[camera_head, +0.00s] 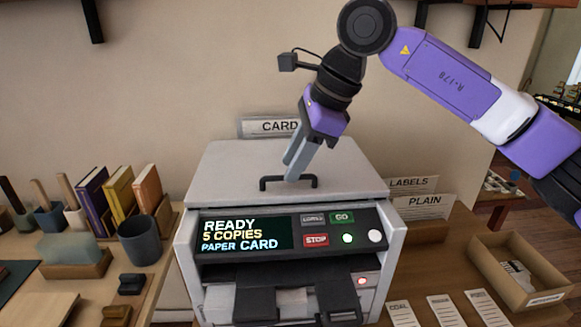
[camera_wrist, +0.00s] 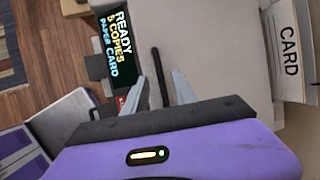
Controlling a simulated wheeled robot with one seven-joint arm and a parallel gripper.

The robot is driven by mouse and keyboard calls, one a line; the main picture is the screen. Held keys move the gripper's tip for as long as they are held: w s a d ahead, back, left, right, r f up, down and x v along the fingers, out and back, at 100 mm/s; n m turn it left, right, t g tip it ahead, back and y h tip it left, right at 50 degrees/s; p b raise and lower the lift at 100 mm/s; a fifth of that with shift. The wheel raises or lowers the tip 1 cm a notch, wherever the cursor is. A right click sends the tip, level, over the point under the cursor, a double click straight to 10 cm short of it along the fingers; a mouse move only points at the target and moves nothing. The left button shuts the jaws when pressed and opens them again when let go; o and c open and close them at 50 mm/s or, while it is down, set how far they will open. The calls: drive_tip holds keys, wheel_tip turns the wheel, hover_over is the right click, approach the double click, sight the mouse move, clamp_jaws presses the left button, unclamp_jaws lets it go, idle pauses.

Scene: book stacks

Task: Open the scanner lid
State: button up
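The scanner (camera_head: 290,240) is a grey machine with its lid (camera_head: 235,172) lying flat and closed on top. A black bar handle (camera_head: 288,180) stands at the lid's front edge; in the wrist view it shows as a dark bar (camera_wrist: 159,72). My gripper (camera_head: 293,172) reaches down to the handle from above. In the wrist view its two grey fingers (camera_wrist: 160,92) are apart, one on each side of the handle, with gaps visible. I cannot tell how deep the handle sits between them.
The front panel screen (camera_head: 243,235) reads READY, 5 COPIES, PAPER CARD. A CARD sign (camera_head: 270,127) stands behind the lid. Books (camera_head: 118,192) and a dark cup (camera_head: 139,240) are left; a PLAIN sign (camera_head: 424,203) and an open box (camera_head: 520,272) are right.

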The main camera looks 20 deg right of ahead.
drive_tip(key=shift+x, duration=0.75)
clamp_jaws()
idle(0.9)
